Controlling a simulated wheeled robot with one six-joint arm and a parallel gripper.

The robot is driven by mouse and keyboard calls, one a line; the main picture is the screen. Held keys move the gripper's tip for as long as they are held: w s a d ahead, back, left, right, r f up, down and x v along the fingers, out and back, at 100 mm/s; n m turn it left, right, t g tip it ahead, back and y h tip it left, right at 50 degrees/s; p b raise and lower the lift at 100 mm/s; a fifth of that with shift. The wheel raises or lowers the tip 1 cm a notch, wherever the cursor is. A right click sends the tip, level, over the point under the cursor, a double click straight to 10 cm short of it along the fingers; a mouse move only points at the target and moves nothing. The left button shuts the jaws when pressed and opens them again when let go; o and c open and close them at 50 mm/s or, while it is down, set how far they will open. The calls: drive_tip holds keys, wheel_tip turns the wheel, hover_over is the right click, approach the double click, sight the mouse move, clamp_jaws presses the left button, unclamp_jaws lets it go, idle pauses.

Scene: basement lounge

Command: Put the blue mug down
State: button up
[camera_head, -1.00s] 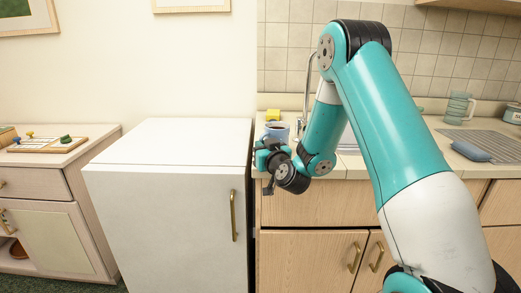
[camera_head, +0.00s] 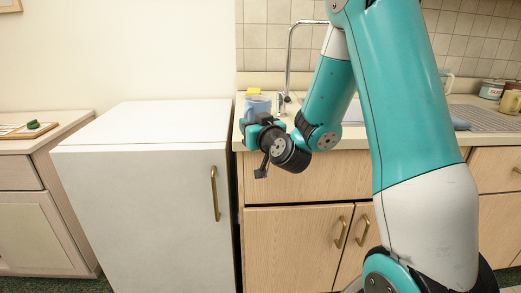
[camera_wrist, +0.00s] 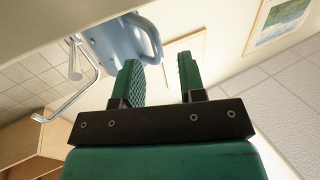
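The blue mug (camera_head: 258,104) stands on the left end of the counter, beside the sink, in the head view. It also shows in the wrist view (camera_wrist: 112,42), with its handle towards the fingers. My gripper (camera_head: 262,135) is at the counter's front edge, just in front of the mug and partly hiding its lower part. In the wrist view my gripper's two green fingers (camera_wrist: 162,75) are apart. The gap between them looks empty. The mug's handle is close to the left fingertip; I cannot tell whether they touch.
A yellow sponge (camera_head: 253,91) lies behind the mug. The tap (camera_head: 289,65) rises to its right. A white fridge-like cabinet (camera_head: 150,125) stands left of the counter, its top clear. Canisters (camera_head: 510,98) stand at the far right.

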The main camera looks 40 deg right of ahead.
drive_tip(key=s+b, duration=0.6)
drive_tip(key=b, duration=0.2)
drive_tip(key=s+a+f+n+g+y, duration=0.2)
drive_tip(key=s+a+f+g+y, duration=0.15)
drive_tip(key=a, duration=0.55)
drive_tip(key=s+a+f+n+g+y, duration=0.25)
drive_tip(key=a+f+g+y, duration=0.2)
drive_tip(key=a, duration=0.45)
drive_tip(key=s+a+f+n+g, duration=0.1)
drive_tip(key=s+a+n+g, duration=0.1)
drive_tip(key=s, duration=0.7)
drive_tip(key=s+a+n+g, duration=0.2)
drive_tip(key=s+a+g, duration=0.2)
drive_tip(key=s+g, duration=0.3)
drive_tip(key=shift+s+f+n+g, duration=0.3)
drive_tip(key=shift+s+f+n, duration=0.05)
drive_tip(key=shift+s, duration=0.65)
